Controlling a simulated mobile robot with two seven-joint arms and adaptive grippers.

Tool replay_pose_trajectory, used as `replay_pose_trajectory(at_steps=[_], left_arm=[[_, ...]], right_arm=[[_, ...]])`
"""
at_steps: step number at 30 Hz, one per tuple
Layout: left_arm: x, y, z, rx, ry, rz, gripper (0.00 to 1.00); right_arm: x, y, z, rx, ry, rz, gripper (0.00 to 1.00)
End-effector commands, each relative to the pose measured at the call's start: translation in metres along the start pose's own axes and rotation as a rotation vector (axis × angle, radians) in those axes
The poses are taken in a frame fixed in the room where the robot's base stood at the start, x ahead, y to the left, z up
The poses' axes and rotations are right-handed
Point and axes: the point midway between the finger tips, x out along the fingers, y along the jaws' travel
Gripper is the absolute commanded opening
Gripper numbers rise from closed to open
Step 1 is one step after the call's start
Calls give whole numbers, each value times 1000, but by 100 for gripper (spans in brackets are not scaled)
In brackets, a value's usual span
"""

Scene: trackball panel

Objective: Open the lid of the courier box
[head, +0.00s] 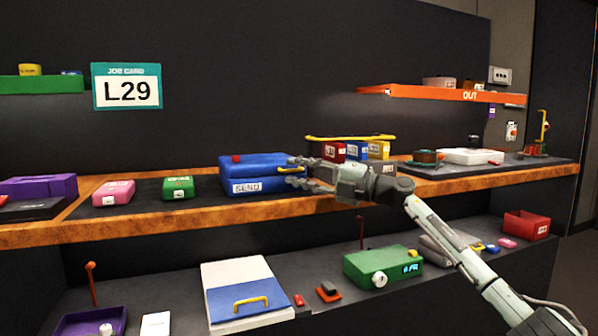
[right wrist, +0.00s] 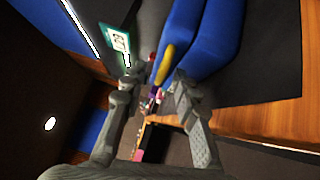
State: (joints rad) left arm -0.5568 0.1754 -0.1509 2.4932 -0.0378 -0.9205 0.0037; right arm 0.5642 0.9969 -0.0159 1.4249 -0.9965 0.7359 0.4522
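The blue box marked SEND (head: 262,171), which I take for the courier box, stands on the middle shelf. Its lid (head: 262,160) looks shut, with a small red knob (head: 236,159) at its left. In the right wrist view the blue box (right wrist: 218,35) fills the upper right, and a yellow handle (right wrist: 166,62) is on its side. My right gripper (head: 292,172) is at the box's right end, fingers spread. In the wrist view my right gripper (right wrist: 156,80) is open, with the handle just beyond and between its fingertips; contact cannot be told. My left gripper is not in view.
A green box (head: 178,187) and a pink box (head: 113,193) stand left of the blue box. Several small coloured boxes (head: 378,149) and a yellow bar (head: 350,138) are behind my right gripper. The orange OUT shelf (head: 440,94) hangs above right. A white-and-blue box (head: 245,290) lies below.

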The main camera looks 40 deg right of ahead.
Motion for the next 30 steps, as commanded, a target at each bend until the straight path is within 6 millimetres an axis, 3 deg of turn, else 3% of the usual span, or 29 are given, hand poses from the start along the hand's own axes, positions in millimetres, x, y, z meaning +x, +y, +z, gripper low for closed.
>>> replay_pose_trajectory(at_steps=[5,13,30], left_arm=[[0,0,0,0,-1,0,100],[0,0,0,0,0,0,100],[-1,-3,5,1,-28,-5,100]], right_arm=[[0,0,0,0,0,0,29],[0,0,0,0,0,0,0],[0,2,0,0,0,0,0]])
